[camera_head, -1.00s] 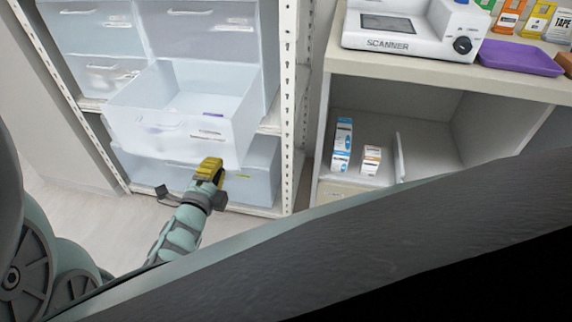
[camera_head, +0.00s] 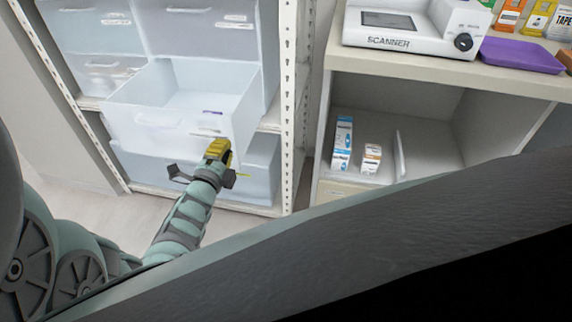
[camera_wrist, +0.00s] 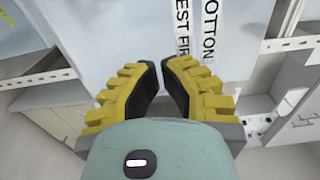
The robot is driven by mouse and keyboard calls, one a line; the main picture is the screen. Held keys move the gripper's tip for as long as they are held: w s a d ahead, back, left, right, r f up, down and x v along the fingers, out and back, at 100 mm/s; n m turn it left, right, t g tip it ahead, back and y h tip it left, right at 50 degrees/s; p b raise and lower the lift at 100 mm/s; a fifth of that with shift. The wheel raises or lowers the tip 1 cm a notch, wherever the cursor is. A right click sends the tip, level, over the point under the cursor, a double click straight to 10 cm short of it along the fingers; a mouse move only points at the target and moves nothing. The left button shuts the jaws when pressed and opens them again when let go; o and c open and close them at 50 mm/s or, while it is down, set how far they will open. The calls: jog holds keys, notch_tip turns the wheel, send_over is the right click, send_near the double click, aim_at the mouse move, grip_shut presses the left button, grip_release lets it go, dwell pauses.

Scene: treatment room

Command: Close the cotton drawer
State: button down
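The cotton drawer (camera_head: 150,132) is a translucent pale bin pulled out of the shelf rack at the left of the head view. My gripper (camera_head: 217,150), with yellow ribbed fingers, is at the lower right of its front face. In the wrist view, a label reading "COTTON" (camera_wrist: 208,40) is on the pale drawer front (camera_wrist: 120,35) just beyond the fingertips. My gripper (camera_wrist: 161,64) has its two fingers a small gap apart, with nothing held between them. I cannot tell whether the fingertips touch the drawer front.
Other bins (camera_head: 205,30) sit shut above, and another bin (camera_head: 255,175) is below. A perforated upright (camera_head: 289,100) stands close on the right. Further right are a counter with a scanner (camera_head: 395,38) and a purple tray (camera_head: 522,54), and an open cubby holding small boxes (camera_head: 343,143).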

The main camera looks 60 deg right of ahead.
jog(key=b, duration=1.1)
send_near(255, 95)
jog(key=w+f, duration=0.1)
jog(key=w+d+f, duration=0.1)
jog(key=f, duration=0.1)
jog(key=shift+w+d+f, duration=0.1)
jog(key=shift+w+f, duration=0.2)
jog(key=shift+f, duration=0.05)
jog(key=b+x, duration=1)
jog(key=b, duration=0.4)
jog(key=b+x, duration=0.3)
jog(key=shift+r, duration=0.25)
jog(key=shift+f+b, duration=0.15)
jog(key=shift+b, duration=0.3)
jog(key=shift+w, duration=0.1)
